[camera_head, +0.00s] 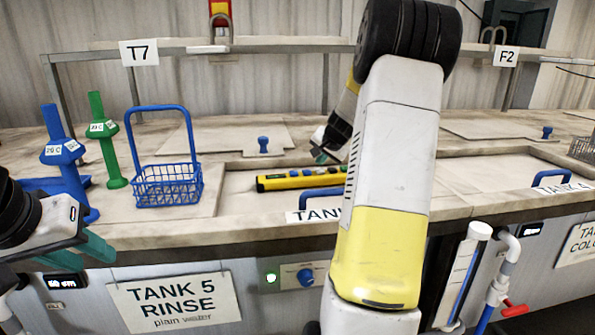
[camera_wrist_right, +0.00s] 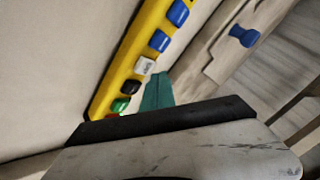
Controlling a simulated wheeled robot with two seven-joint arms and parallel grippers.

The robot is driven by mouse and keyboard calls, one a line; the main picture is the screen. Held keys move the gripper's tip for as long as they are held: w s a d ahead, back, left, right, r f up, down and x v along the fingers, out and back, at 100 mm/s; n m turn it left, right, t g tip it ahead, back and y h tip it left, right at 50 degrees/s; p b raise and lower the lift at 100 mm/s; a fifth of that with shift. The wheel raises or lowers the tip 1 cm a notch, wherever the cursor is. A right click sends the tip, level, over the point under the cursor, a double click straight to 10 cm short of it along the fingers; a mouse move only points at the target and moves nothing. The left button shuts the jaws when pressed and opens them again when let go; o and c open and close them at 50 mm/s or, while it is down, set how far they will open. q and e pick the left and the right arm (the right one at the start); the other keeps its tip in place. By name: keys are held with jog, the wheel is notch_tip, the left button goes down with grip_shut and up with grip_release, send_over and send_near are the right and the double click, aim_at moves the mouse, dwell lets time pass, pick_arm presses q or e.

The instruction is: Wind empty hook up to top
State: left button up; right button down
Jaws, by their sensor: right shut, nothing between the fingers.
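A yellow pendant (camera_head: 300,178) lies on the tank lid in the middle. In the right wrist view the pendant (camera_wrist_right: 140,58) shows blue, white, green, black and red buttons. My right gripper (camera_head: 322,153) is shut and empty, just above and beside the pendant's right part; its teal fingertip (camera_wrist_right: 157,92) shows close to the buttons. I cannot tell whether it touches one. A red-and-yellow piece (camera_head: 220,14), possibly the hoist hook block, hangs at the top edge, cut off by the frame; the hook itself is not clear. My left gripper (camera_head: 85,248) is low at the left, its opening unclear.
A blue wire basket (camera_head: 168,186) with a tall handle stands left of the pendant. Blue (camera_head: 64,160) and green (camera_head: 104,140) thermometer-like posts stand further left. A blue lid handle (camera_head: 320,193) is in front of the pendant. My right arm hides the middle right.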

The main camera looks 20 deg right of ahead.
jog(key=shift+f, duration=0.1)
jog(key=shift+f, duration=0.35)
jog(key=shift+f, duration=0.45)
dwell(0.6)
dwell(6.0)
jog(key=shift+r, duration=0.9)
